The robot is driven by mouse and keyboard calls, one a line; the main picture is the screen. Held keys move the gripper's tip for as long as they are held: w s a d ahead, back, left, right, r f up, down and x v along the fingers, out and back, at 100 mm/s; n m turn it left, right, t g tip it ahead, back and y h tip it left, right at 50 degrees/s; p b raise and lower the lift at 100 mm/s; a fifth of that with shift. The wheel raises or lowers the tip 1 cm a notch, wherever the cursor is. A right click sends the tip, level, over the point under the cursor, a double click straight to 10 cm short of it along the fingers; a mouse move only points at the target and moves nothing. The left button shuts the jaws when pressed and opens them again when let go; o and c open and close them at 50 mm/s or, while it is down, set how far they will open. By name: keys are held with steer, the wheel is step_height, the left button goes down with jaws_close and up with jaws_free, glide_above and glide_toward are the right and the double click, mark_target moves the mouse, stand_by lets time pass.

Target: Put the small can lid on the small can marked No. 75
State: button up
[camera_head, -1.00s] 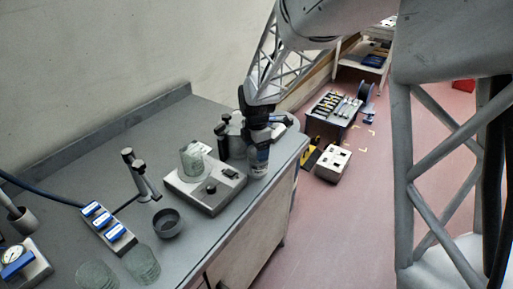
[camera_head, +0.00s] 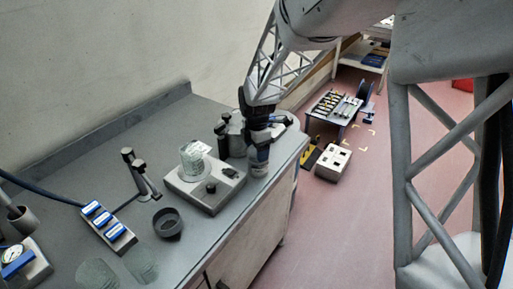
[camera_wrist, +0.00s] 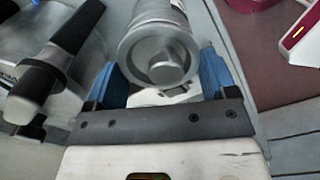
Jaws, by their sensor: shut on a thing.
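My gripper (camera_head: 259,150) is at the right end of the grey bench, over a small pale can (camera_head: 258,171). In the wrist view, its two blue fingers (camera_wrist: 162,85) stand on either side of a round silver lid (camera_wrist: 160,60) with a central knob, and it is shut on this lid. The can's ribbed silver body (camera_wrist: 158,10) shows beyond the lid, in line with it. I cannot tell whether the lid is fully seated or a small gap remains. The can's number is not readable, and its upper part is hidden by the gripper in the head view.
A hotplate (camera_head: 216,196) with a glass beaker (camera_head: 193,160) stands left of the can. A dark round cup (camera_head: 168,223) and a blue-topped rack (camera_head: 108,226) are farther left. The bench's right edge is close to the can.

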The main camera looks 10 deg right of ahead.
steer(key=shift+f, duration=0.2)
stand_by(0.4)
steer(key=o, duration=0.8)
steer(key=shift+r, duration=0.1)
steer(key=shift+r, duration=3.4)
